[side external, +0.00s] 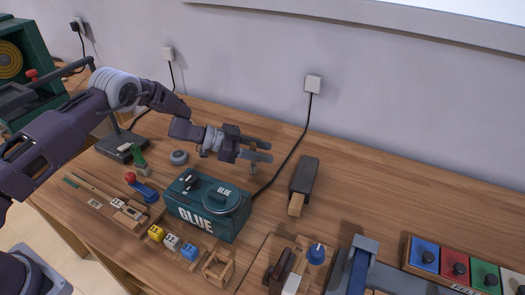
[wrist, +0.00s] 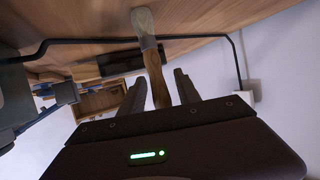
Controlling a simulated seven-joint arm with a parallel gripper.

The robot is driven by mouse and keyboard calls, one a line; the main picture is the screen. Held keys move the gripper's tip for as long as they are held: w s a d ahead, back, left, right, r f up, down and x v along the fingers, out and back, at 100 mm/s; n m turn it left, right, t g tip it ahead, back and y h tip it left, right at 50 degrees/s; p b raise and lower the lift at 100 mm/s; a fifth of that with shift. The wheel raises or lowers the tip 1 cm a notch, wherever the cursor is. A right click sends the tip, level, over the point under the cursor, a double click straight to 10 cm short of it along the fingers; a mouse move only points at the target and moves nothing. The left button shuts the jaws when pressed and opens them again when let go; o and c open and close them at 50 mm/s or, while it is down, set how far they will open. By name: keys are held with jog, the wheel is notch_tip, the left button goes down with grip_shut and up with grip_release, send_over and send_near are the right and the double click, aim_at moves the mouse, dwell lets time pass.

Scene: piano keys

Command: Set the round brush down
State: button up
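The round brush has a brown wooden handle and a pale grey rounded head; it shows in the wrist view (wrist: 155,72) and, small, in the side view (side external: 254,168). My gripper (side external: 262,151) is low above the table, behind the glue box. Its two fingers are apart on either side of the handle, with gaps showing in the wrist view (wrist: 160,76). The handle's upper end is hidden behind the gripper body.
The green glue box (side external: 207,222) with its round lid stands just in front of my gripper. A dark block with a wooden end (side external: 304,176) lies to the right. A black cable (side external: 290,155) runs behind. Small coloured blocks (side external: 172,242) line the front. Table at the back right is clear.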

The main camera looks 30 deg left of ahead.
jog(key=shift+s+a+r, duration=0.1)
jog(key=shift+a+r, duration=0.1)
jog(key=shift+r, duration=0.05)
jog(key=v, duration=1.1)
jog(key=shift+s+a+r, duration=0.15)
jog(key=shift+s, duration=0.05)
jog(key=w+a+r+n+t+y, duration=0.25)
jog(key=w+r+t+y, duration=0.2)
jog(key=r, duration=0.85)
jog(key=s+a+r+n+t+y, duration=0.1)
jog(key=s+a+r+n+y, duration=0.15)
jog(key=r, duration=0.35)
jog(key=s+a+r+n+y, duration=0.2)
jog(key=a+r+y, duration=0.15)
jog(key=r, duration=0.25)
jog(key=s+d+r+n+g+y, duration=0.1)
jog(key=s+n+g+y, duration=0.1)
jog(key=s, duration=1.1)
jog(key=s+d+r+n+g+y, duration=0.1)
jog(key=s+n+g, duration=0.15)
jog(key=s, duration=0.95)
jog(key=s+d+f+g+h, duration=0.1)
jog(key=s+d+f, duration=0.1)
jog(key=s, duration=0.5)
jog(key=s+d+f+g+h, duration=0.1)
jog(key=s+d+f, duration=0.1)
jog(key=s, duration=0.5)
jog(key=shift+d+f+g, duration=0.3)
